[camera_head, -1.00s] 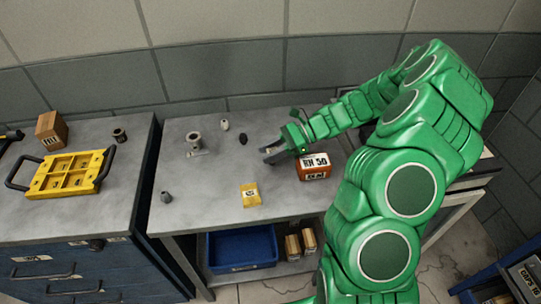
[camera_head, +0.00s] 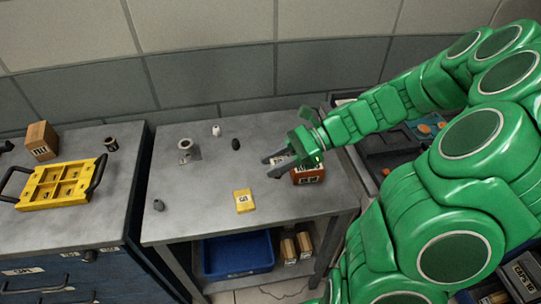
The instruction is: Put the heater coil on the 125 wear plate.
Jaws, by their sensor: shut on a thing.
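My gripper (camera_head: 273,166) is above the right part of the grey steel table, left of an orange-red labelled block (camera_head: 310,176) that it partly covers. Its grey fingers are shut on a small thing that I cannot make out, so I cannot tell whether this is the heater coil. A flat yellow piece with a label (camera_head: 243,201) lies near the table's front middle. It may be the 125 wear plate, but its label is too small to read. It lies apart from the gripper, to its lower left.
On the table stand a grey flanged bush (camera_head: 185,149), a white piece (camera_head: 216,130), a black piece (camera_head: 236,144) and a small grey piece (camera_head: 158,205). The left cabinet holds a yellow tray (camera_head: 22,205), a carton (camera_head: 40,140) and a dark ring (camera_head: 110,145). A blue bin (camera_head: 238,252) is below.

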